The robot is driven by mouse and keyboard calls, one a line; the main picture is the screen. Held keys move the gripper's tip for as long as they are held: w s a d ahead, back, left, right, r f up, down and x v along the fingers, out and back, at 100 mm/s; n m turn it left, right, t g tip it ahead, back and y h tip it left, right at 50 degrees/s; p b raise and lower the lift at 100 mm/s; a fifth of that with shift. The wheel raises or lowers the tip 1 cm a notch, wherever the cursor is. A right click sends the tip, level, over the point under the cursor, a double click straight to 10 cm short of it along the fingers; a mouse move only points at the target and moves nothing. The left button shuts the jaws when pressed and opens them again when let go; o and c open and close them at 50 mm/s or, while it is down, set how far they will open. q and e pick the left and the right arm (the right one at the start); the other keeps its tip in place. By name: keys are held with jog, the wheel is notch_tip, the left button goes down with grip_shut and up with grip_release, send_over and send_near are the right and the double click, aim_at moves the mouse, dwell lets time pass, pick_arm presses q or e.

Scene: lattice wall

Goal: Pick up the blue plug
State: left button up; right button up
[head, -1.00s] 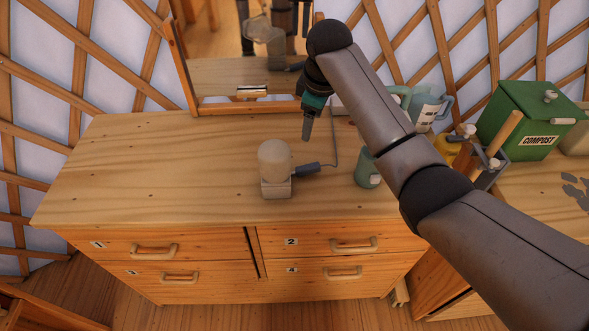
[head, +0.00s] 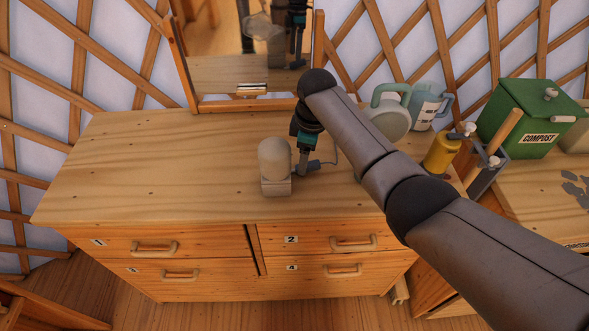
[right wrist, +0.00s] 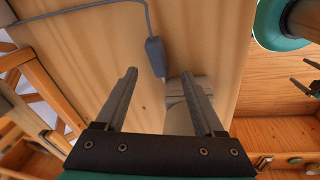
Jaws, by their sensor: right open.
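The blue plug (head: 315,167), a small dark grey-blue piece on a grey cord, lies on the wooden dresser top just right of a cream round-topped device. In the right wrist view the plug (right wrist: 155,57) shows between and just beyond my fingertips, its narrow tip close to the device's base; I cannot tell whether it is plugged in. My right gripper (head: 301,172) points down beside the plug, partly covering its left end. Its jaws (right wrist: 158,73) are open and empty. My left gripper is not in view.
The cream device (head: 275,165) stands close left of my right gripper. A mirror (head: 245,70) stands behind. Mugs (head: 425,105), a yellow container (head: 440,153) and a green compost bin (head: 530,120) are to the right. The dresser's left half is clear.

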aim_at(312, 166)
jog(key=shift+w+a+f, duration=0.1)
jog(key=shift+w+f, duration=0.05)
jog(key=shift+f, duration=0.75)
jog(key=shift+w+f, duration=0.15)
jog(key=shift+f, duration=0.7)
grip_shut()
